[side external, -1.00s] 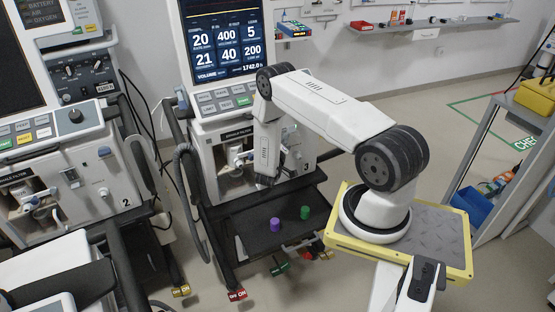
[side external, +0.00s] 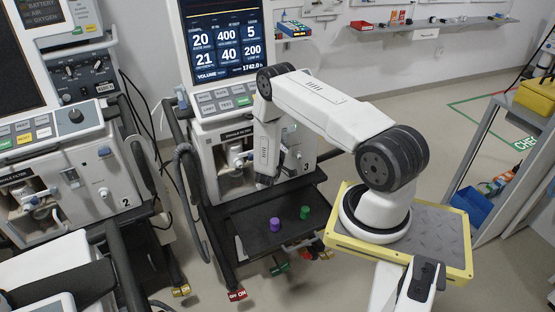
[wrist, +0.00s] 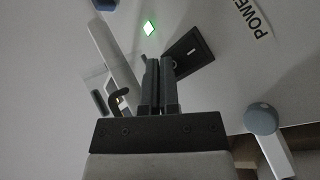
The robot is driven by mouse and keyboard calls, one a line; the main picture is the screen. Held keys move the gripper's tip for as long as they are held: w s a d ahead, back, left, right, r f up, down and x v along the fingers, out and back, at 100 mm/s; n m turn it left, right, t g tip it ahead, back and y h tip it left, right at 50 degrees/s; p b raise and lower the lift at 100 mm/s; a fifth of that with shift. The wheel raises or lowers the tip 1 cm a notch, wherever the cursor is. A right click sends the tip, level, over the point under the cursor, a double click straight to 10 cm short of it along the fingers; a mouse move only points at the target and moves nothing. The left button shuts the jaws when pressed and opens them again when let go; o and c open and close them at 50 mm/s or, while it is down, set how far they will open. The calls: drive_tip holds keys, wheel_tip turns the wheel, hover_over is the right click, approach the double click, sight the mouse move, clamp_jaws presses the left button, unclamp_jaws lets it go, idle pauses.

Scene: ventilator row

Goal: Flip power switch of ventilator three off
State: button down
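Ventilator three (side external: 221,155) stands in the middle of the side view, with its screen lit and a "3" on its front. In the side view my gripper (side external: 268,180) is low at the ventilator's front, and the switch is hidden behind my arm.
A purple cylinder (side external: 275,224) and a green one (side external: 305,212) stand on the dark shelf (side external: 245,234) below. A grey-blue knob (wrist: 261,119) is to the right in the wrist view. Ventilator two (side external: 75,185) stands at left.

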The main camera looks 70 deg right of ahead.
drive_tip(key=shift+w+d+r, duration=0.15)
drive_tip(key=shift+w+r, duration=0.1)
drive_tip(key=shift+w, duration=0.1)
drive_tip(key=shift+s, duration=0.1)
idle(0.3)
drive_tip(key=shift+s+a, duration=0.45)
drive_tip(key=shift+a, duration=0.1)
drive_tip(key=shift+s+a+f, duration=0.1)
drive_tip(key=shift+s+f, duration=0.1)
drive_tip(key=shift+s+a+f, duration=0.15)
drive_tip(key=shift+s+a, duration=0.65)
drive_tip(key=shift+s, duration=0.15)
drive_tip(key=shift+s+a+f, duration=0.15)
drive_tip(key=shift+s+a, duration=0.6)
drive_tip(key=shift+s, duration=0.15)
drive_tip(key=shift+w, duration=0.15)
